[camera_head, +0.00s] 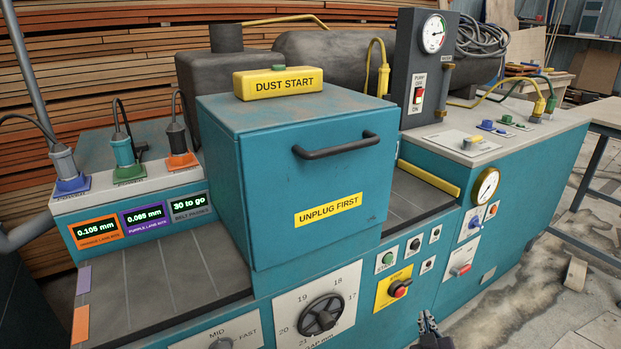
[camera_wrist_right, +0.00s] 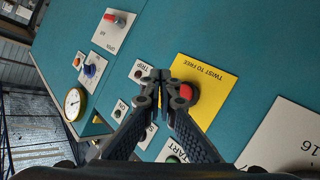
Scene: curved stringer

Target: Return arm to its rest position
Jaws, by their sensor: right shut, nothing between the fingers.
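My right gripper (camera_head: 428,322) shows at the bottom edge of the head view, in front of the teal machine (camera_head: 470,250) and below its red stop knob (camera_head: 399,290). In the right wrist view the right gripper (camera_wrist_right: 162,76) has its fingertips together and holds nothing. The red stop knob (camera_wrist_right: 186,92) on its yellow plate (camera_wrist_right: 212,82) lies behind and beside the right fingertip; I cannot tell how far apart they are. My left gripper is not in view.
The machine's front has a gap dial (camera_head: 320,315), a pressure gauge (camera_head: 485,187), a red-handled switch (camera_head: 460,268) and several buttons. The teal hood (camera_head: 310,180) with a black handle projects above. Open concrete floor (camera_head: 545,290) lies to the right.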

